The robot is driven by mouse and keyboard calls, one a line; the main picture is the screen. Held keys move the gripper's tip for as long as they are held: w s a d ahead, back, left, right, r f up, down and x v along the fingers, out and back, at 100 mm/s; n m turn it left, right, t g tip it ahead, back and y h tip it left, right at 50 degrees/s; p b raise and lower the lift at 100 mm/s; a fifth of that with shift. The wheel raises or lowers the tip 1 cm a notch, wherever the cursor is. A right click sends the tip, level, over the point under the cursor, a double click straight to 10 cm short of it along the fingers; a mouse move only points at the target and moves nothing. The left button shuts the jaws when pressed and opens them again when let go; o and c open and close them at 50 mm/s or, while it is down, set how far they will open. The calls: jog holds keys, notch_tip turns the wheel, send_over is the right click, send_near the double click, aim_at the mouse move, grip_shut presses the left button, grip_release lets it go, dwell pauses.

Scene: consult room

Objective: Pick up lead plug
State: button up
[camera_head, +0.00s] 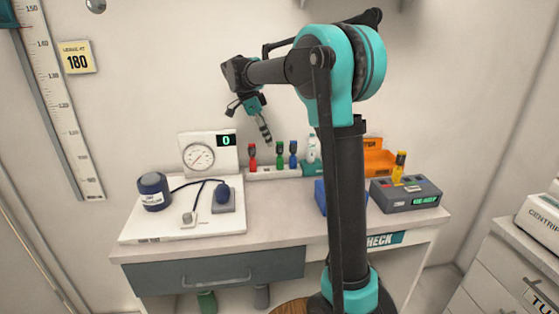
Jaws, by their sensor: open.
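Red (252,157), green (280,155) and blue (293,155) plugs with dark parts stand upright in a row in a white holder (262,174) at the back of the desk. A yellow plug (399,168) stands on the grey box (417,194) with a green display at the right. I cannot tell which is the lead plug. My gripper (254,122) is open and empty, in the air above the row's left part, apart from the plugs. My arm passes in front of the desk's right half and hides part of it.
A gauge panel reading 0 (222,141) and a white board (150,226) with a blue cuff (153,191) fill the desk's left. The front-middle desktop is clear.

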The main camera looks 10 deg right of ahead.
aim_at(280, 161)
jog(key=x, duration=1.1)
jog(key=shift+d+f, duration=0.1)
grip_shut()
